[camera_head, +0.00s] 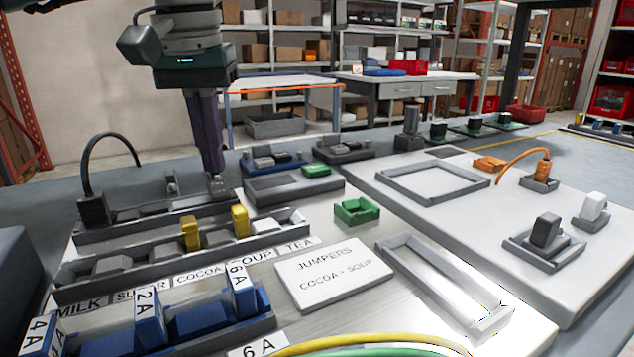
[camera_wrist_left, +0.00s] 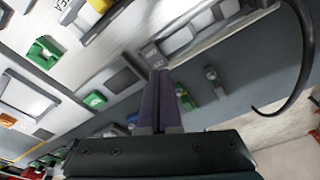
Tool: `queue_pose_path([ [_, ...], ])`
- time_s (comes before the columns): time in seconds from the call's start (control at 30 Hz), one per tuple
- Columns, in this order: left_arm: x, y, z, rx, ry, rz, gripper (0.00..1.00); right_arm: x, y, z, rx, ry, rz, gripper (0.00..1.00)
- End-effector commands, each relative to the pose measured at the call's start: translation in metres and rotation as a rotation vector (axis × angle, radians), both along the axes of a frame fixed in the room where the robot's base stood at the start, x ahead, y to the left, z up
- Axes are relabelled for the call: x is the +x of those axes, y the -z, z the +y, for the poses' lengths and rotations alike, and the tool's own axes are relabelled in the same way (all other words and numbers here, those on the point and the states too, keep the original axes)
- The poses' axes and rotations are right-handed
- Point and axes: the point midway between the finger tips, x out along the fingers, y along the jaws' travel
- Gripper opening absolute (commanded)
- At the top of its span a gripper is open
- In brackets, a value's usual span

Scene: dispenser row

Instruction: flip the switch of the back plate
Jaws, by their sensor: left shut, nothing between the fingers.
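My left gripper (camera_head: 216,174) reaches down with its two dark fingers together and nothing between them. Its tips are over or at a small grey block (camera_head: 219,188) at the right end of the back rail; I cannot tell whether they touch. In the left wrist view the closed fingers (camera_wrist_left: 158,76) point at the end of that rail. A small grey upright lever (camera_head: 171,183) stands behind the rail, left of the gripper, and also shows in the left wrist view (camera_wrist_left: 212,80). I cannot tell for sure which part is the back plate's switch. My right gripper is not in view.
A black cable (camera_head: 97,150) arches at the rail's left end. A front rail (camera_head: 75,295) holds yellow and grey blocks. A green holder (camera_head: 356,210), a grey tray (camera_head: 290,190) and a label card (camera_head: 335,274) lie to the right.

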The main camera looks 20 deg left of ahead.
Motion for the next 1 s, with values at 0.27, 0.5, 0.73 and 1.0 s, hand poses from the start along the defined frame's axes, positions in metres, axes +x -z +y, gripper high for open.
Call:
queue_pose_path([
  [0.27, 0.0, 0.0, 0.0, 0.0, 0.0, 0.0, 0.0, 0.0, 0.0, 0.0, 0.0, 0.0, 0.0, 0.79],
  [0.5, 0.0, 0.003, 0.0, 0.0, 0.0, 0.0, 0.0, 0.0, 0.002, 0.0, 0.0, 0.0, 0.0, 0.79],
  [0.73, 0.0, 0.007, 0.0, 0.001, 0.0, 0.001, 0.0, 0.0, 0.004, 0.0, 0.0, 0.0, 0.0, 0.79],
  [1.0, 0.0, 0.011, 0.0, 0.001, 0.0, 0.001, 0.0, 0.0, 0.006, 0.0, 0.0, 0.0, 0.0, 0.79],
])
